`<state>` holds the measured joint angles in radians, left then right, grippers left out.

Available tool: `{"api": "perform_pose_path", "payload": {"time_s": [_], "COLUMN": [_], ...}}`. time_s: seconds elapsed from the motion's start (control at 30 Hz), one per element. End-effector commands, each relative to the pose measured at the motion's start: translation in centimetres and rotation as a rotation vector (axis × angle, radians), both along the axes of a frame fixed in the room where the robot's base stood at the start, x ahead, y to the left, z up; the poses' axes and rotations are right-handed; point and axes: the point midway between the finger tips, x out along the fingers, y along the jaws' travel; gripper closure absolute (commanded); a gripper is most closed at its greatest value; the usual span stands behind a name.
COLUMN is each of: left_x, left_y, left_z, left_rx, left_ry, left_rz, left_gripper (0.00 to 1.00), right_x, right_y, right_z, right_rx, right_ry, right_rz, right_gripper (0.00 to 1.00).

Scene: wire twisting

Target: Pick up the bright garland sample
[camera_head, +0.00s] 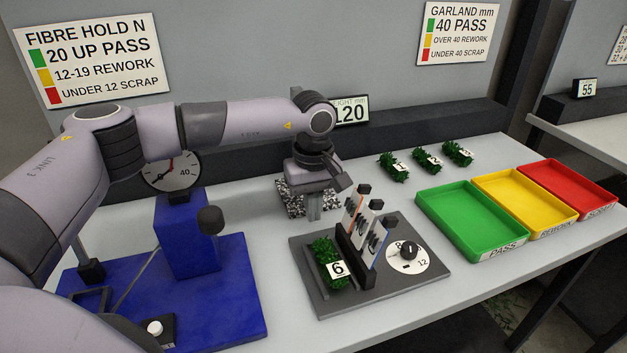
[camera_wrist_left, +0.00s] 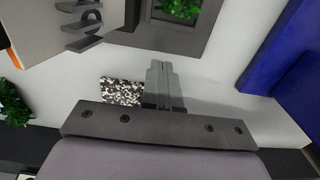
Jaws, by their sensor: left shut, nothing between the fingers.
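Several dark green garland samples are in the head view. One tagged 6 (camera_head: 328,264) lies on the left of the grey fixture (camera_head: 433,280); others, one tagged 1 (camera_head: 394,167) and one tagged 2 (camera_head: 428,160), lie with a third (camera_head: 458,153) at the back of the table. I cannot tell which is the bright one. My left gripper (camera_head: 314,212) points down beside the speckled pad (camera_head: 290,205), behind the fixture and apart from every garland. In the left wrist view its fingers (camera_wrist_left: 164,75) are together and empty. My right gripper is not in view.
Green (camera_head: 433,213), yellow (camera_head: 495,187) and red (camera_head: 545,172) trays stand at the right. The fixture carries upright cards (camera_head: 365,228) and a dial (camera_head: 408,258). A blue stand with a gauge (camera_head: 184,240) is at the left. White table between fixture and back garlands is clear.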

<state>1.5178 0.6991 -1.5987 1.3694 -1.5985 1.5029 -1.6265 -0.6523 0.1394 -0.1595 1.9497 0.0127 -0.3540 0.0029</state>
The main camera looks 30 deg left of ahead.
Motion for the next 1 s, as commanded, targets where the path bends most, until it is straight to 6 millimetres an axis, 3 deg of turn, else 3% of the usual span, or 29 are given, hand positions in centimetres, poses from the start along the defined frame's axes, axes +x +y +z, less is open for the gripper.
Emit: {"api": "perform_pose_path", "payload": {"time_s": [0.03, 0.4, 0.83, 1.0], "left_x": [-0.1, -2.6, -2.7, -2.6], "left_y": [0.0, -2.9, -3.2, -4.6], "left_z": [-1.0, -0.7, -0.8, -0.9], "left_rx": [0.001, -0.001, -0.001, -0.001], "left_ry": [0.004, 0.001, 0.001, 0.0], "left_rz": [0.0, -0.001, -0.001, -0.003], "left_gripper": [1.0, 1.0, 1.0, 1.0], "right_x": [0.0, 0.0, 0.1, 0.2], "right_y": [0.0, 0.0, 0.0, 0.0], "right_z": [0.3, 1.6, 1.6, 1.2], "right_rx": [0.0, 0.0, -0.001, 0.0], "right_ry": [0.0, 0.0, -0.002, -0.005], "right_rz": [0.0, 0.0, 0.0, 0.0], "right_gripper": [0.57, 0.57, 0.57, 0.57]}}
